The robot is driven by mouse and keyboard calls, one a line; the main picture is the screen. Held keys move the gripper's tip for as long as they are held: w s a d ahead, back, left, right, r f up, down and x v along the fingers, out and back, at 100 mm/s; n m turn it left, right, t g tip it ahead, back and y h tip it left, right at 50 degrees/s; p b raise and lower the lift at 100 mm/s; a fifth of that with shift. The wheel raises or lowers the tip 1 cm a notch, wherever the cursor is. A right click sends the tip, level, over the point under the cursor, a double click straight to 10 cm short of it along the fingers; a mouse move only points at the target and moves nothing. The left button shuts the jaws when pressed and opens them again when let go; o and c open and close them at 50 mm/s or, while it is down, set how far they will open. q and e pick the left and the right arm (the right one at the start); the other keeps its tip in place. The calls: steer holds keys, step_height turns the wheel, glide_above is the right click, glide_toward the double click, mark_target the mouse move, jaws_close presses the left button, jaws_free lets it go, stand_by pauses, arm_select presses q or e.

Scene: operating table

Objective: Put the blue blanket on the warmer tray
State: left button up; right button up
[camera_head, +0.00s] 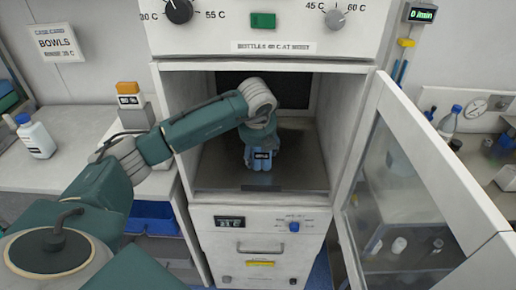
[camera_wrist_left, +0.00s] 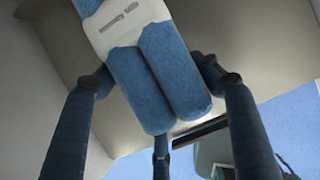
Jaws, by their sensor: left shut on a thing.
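The blue blanket (camera_head: 259,162) is in the open warmer cabinet, below my left gripper (camera_head: 262,143). In the left wrist view the blanket (camera_wrist_left: 177,75) is a rolled blue bundle with a white printed label band. My left gripper's fingers (camera_wrist_left: 160,100) close around it from the sides and below. The grey metal tray surface (camera_head: 304,170) forms the cabinet floor. The blanket hangs low over it, and I cannot tell whether it touches. My right gripper is not in view.
The cabinet door (camera_head: 418,170) with its glass pane stands open to the right. A white bottle (camera_head: 37,138) and an orange-topped box (camera_head: 130,96) are on the left counter. A blue bin (camera_head: 152,217) is below it. Bottles stand on the right counter.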

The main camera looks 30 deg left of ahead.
arm_select(q)
steer(key=shift+w+a+f, duration=0.1)
steer(key=shift+w+f, duration=0.05)
steer(key=o, duration=1.4)
steer(key=shift+r, duration=0.3)
steer(key=v, duration=0.2)
steer(key=shift+r+b, duration=0.2)
steer(key=shift+b, duration=0.2)
steer(key=shift+s+d+b, duration=0.45)
steer(key=shift+s+d, duration=0.65)
steer(key=shift+s, duration=0.7)
steer(key=shift+s+d+b, duration=0.5)
steer(key=shift+s+d, duration=0.6)
steer(key=shift+s, duration=0.7)
steer(key=shift+s+d+b, duration=0.45)
steer(key=shift+s+d, duration=0.6)
steer(key=shift+s, duration=0.75)
